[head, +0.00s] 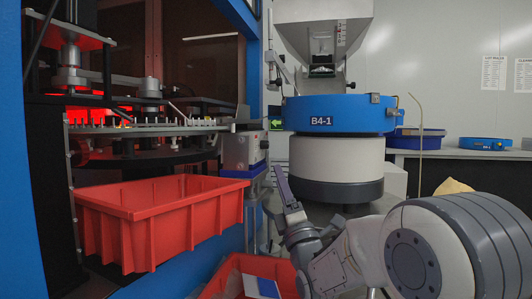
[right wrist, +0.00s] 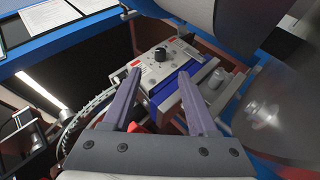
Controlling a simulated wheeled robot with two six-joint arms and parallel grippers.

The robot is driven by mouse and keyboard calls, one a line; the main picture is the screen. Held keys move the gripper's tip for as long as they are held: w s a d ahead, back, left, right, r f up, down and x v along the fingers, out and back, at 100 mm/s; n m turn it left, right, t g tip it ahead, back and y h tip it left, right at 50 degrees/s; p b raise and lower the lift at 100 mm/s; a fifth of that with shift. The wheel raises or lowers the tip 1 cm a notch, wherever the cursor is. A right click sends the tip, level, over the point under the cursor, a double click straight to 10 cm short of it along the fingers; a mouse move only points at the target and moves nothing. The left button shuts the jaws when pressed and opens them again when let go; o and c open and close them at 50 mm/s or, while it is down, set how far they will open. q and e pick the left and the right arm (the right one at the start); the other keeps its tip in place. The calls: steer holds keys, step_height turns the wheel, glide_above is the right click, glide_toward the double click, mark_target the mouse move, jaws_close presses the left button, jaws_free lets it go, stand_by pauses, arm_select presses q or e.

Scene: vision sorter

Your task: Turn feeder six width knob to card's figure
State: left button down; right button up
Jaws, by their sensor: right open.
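In the right wrist view a pale control box (right wrist: 165,68) carries a large black knob (right wrist: 160,54) and several smaller controls. Its printed marks are too small to read. My right gripper (right wrist: 160,82) is open and empty, its two fingers pointing toward the box, with the black knob apart from them and beyond the fingertips. In the head view my right gripper (head: 274,188) is raised below and right of the grey control box (head: 240,150), near the blue bowl feeder marked B4-1 (head: 335,113). I cannot make out feeder six's card or its figure. My left gripper is out of view.
A red crate (head: 160,213) hangs at the left by the blue machine frame (head: 237,50). Another red crate (head: 282,270) stands low in front, with a blue and white item (head: 262,287) at it. A blue tray (head: 415,138) stands behind right.

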mark_target(267, 148)
steer(key=p+x, duration=0.1)
steer(key=x, duration=1)
steer(key=shift+a+f, duration=0.1)
steer(key=shift+a, duration=0.05)
jaws_close()
